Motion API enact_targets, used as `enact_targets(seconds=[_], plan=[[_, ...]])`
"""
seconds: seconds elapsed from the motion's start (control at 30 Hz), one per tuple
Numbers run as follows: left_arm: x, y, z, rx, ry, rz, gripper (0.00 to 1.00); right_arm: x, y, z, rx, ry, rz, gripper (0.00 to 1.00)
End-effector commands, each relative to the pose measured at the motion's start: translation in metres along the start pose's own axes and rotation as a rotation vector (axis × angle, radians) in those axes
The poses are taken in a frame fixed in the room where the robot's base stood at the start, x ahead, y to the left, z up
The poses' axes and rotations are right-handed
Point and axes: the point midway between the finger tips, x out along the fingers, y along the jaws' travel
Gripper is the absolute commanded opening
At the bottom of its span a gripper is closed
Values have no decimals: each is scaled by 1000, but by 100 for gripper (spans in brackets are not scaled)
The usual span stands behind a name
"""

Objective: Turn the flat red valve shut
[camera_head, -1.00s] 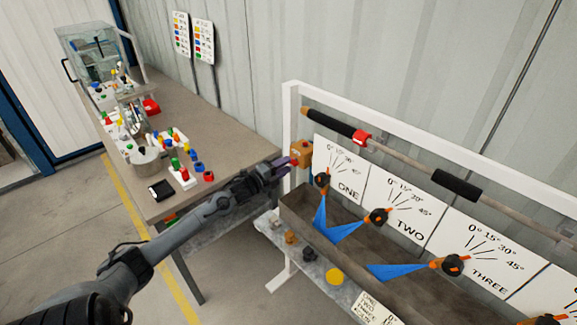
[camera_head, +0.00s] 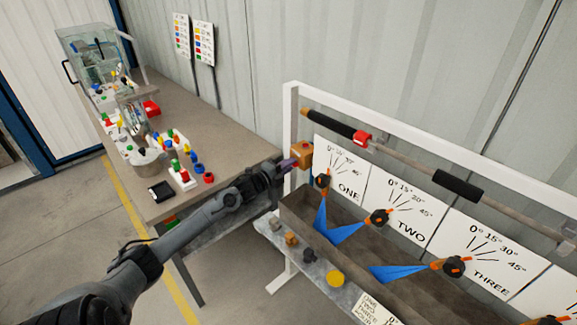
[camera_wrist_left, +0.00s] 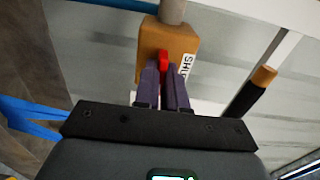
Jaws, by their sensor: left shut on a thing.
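The flat red valve handle (camera_wrist_left: 163,61) shows in the left wrist view on the front of an orange-brown valve block (camera_wrist_left: 178,42). The block also shows in the head view (camera_head: 303,153), on the white frame's left post. My left gripper (camera_head: 288,164) reaches the block from the left. In the left wrist view its purple fingers (camera_wrist_left: 165,75) are shut on the red handle, which stands roughly upright between their tips. In the head view the handle is hidden by the gripper. My right gripper is not in view.
A white frame (camera_head: 291,108) carries a pipe with black grips (camera_head: 457,186). Dial boards (camera_head: 397,208) with orange pointers stand right of the block, above a brown trough (camera_head: 296,210). A workbench (camera_head: 223,143) with coloured parts lies left.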

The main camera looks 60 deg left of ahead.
Motion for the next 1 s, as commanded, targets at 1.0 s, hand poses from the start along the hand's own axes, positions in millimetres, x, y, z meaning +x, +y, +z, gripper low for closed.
enact_targets(seconds=[1.0], plan=[[0, -2, 0, -523, -2, 3, 0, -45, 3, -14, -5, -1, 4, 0]])
